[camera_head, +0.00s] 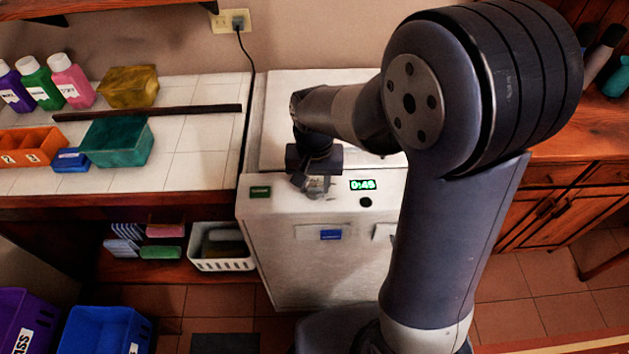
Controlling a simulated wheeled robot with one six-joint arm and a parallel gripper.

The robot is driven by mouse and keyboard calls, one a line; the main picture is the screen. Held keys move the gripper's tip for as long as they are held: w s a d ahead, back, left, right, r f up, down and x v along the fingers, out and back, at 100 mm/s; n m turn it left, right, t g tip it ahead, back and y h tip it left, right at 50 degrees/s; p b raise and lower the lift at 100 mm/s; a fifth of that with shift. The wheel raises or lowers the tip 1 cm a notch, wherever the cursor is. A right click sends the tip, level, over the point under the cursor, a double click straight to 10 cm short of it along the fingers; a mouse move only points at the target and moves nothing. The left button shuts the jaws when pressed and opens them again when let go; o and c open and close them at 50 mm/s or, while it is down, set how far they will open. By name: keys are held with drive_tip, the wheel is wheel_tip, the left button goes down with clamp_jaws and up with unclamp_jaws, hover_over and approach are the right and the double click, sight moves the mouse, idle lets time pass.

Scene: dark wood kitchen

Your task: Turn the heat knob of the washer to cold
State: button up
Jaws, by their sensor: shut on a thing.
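The white washer (285,262) stands in the middle against the wall, its control panel along the front upper edge. The panel bears a green lit display (362,185) reading about 0:45, a dark round button (365,202) below it and a dark green label (259,192) at the left. My gripper (318,190) points down at the panel, left of the display, and is shut on the heat knob. The jaws cover the knob, so its pointer and setting cannot be read.
A white basket (222,262) sits below. Blue (103,328) and purple (25,315) bins stand lower left. Wooden cabinets (560,195) are at the right.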

sight(314, 185)
drive_tip(key=n, duration=0.4)
drive_tip(key=shift+n, duration=0.3)
drive_tip(key=n, duration=0.4)
drive_tip(key=shift+n, duration=0.3)
drive_tip(key=n, duration=0.9)
drive_tip(key=shift+n, duration=0.3)
drive_tip(key=o, duration=1)
wheel_tip(314, 185, up, 11)
drive_tip(key=shift+f, duration=0.1)
